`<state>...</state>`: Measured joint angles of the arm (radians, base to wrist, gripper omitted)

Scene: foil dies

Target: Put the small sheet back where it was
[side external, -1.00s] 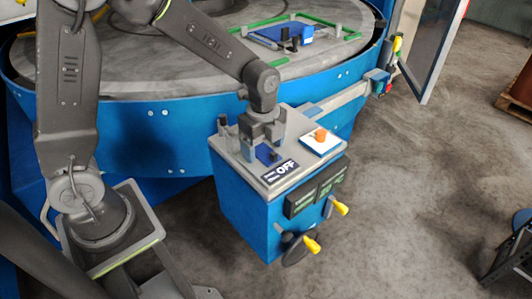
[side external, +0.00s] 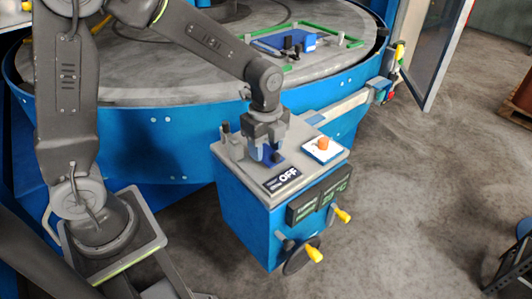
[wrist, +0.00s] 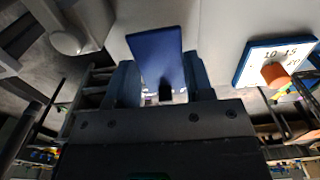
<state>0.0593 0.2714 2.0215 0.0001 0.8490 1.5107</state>
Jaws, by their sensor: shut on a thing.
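The small sheet (wrist: 155,50) is a thin, dark blue, flat piece. In the wrist view it stands out past my gripper (wrist: 163,88), between the two fingers. In the side view my gripper (side external: 266,154) points down over the grey top of the blue control box (side external: 245,205), shut on the sheet. Only a small blue part of the sheet (side external: 275,158) shows there between and beside the fingers. I cannot tell whether its lower edge touches the box top.
A black OFF sign (side external: 283,179) lies in front of my gripper. A white card (side external: 329,156) with an orange knob (side external: 323,143) is to the right. A dark post (side external: 225,133) stands to the left. The large turntable (side external: 160,83) is behind, carrying a green frame (side external: 350,42).

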